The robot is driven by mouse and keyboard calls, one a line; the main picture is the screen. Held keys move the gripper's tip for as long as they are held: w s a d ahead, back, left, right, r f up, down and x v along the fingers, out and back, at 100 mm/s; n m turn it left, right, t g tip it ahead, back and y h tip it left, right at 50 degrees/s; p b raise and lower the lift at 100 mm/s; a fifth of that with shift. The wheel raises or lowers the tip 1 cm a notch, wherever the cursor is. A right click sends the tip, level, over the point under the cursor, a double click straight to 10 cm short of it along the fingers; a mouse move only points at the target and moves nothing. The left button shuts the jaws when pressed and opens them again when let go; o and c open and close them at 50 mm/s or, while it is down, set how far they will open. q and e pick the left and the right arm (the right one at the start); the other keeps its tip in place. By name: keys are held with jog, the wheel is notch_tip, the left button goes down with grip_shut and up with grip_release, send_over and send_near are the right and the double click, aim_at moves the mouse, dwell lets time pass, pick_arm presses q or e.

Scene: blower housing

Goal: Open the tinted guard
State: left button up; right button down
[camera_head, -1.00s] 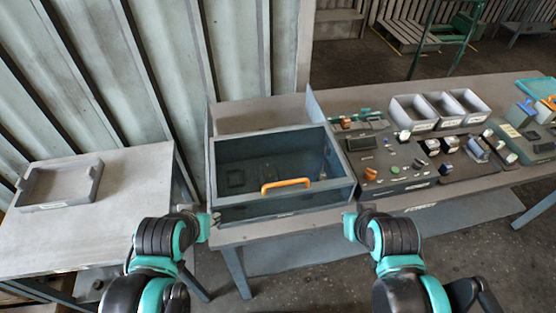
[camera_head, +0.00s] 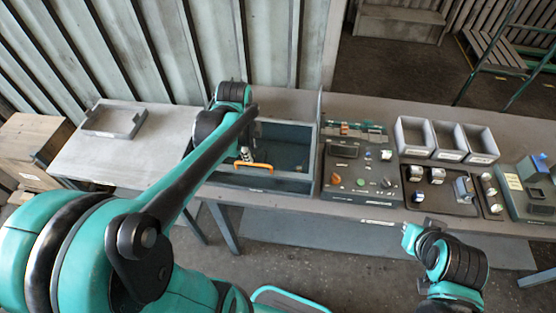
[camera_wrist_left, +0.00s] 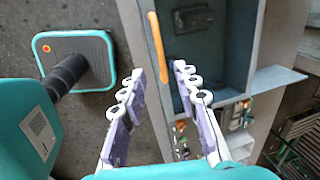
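The tinted guard (camera_head: 289,156) is a dark see-through cover lying down over the grey box on the bench. Its orange handle (camera_head: 264,168) is at the front edge and also shows in the left wrist view (camera_wrist_left: 157,47). My left gripper (camera_head: 246,153) is over the box's left part, close to the handle's left end; my arm hides part of the box. In the left wrist view its fingers (camera_wrist_left: 159,73) are apart, with the handle just beyond and between the tips, apparently not gripped. My right gripper (camera_head: 410,237) is in front of the bench, too small to read.
A control panel (camera_head: 350,185) with knobs stands right of the box. Grey bins (camera_head: 446,153) and small parts stand farther right. A side table with a shallow tray (camera_head: 113,133) is at the left.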

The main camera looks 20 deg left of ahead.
pick_arm(q)
jog(key=b+x, duration=0.2)
jog(key=x, duration=0.6)
jog(key=shift+a, duration=0.2)
grip_shut()
